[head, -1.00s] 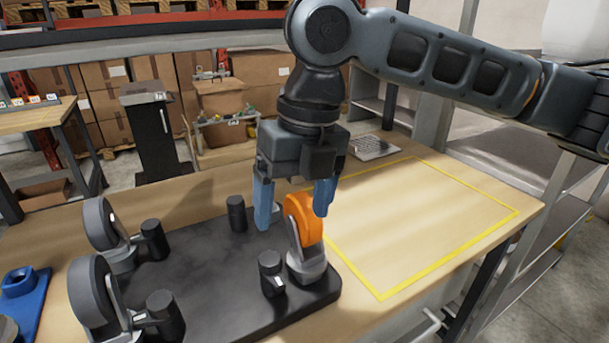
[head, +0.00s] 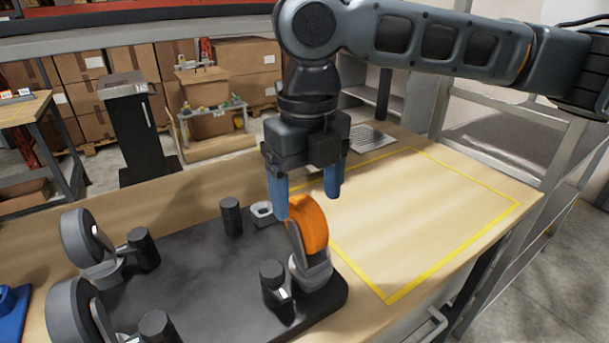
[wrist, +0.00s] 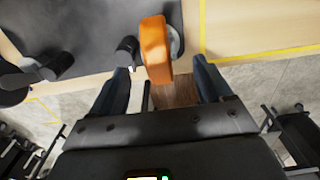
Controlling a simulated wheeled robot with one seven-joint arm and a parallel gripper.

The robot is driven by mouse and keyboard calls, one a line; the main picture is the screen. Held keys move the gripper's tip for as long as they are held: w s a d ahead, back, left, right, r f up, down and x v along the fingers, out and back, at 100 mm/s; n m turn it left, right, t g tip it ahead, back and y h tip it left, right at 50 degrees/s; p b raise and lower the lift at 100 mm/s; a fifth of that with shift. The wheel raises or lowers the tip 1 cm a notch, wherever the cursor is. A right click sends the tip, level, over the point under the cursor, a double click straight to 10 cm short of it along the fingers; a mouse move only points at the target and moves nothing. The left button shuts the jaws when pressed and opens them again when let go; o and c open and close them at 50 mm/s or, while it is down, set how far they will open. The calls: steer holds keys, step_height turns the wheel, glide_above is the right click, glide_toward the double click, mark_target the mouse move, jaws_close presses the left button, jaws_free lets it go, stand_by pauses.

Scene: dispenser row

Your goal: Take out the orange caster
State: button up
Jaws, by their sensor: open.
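The orange caster (head: 312,224) stands upright at the right end of a black fixture plate (head: 208,254), its grey fork and base (head: 312,272) below the wheel. My gripper (head: 307,205) is open and empty, pointing down above and behind the caster, with its blue fingers spread. In the wrist view the orange wheel (wrist: 155,50) shows just beyond and between the two fingertips of my gripper (wrist: 163,75). I cannot tell whether a finger touches the wheel. A black post (head: 274,284) stands close to the left of the caster base.
Two grey-wheeled casters (head: 82,240) stand at the plate's left, beside black posts (head: 143,248). A small grey metal piece (head: 263,212) lies at the plate's back edge. A yellow-outlined area (head: 430,215) on the table at right is empty. A blue object (head: 12,308) sits at far left.

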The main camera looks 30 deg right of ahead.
mark_target(307, 222)
steer(key=shift+f, duration=3)
steer(key=shift+c, duration=0.4)
steer(key=c, duration=1.2)
steer(key=shift+c, duration=0.2)
steer(key=shift+r+p, duration=2.1)
steer(key=shift+r, duration=0.1)
steer(key=shift+r+p, duration=1.1)
steer(key=shift+r, duration=1.3)
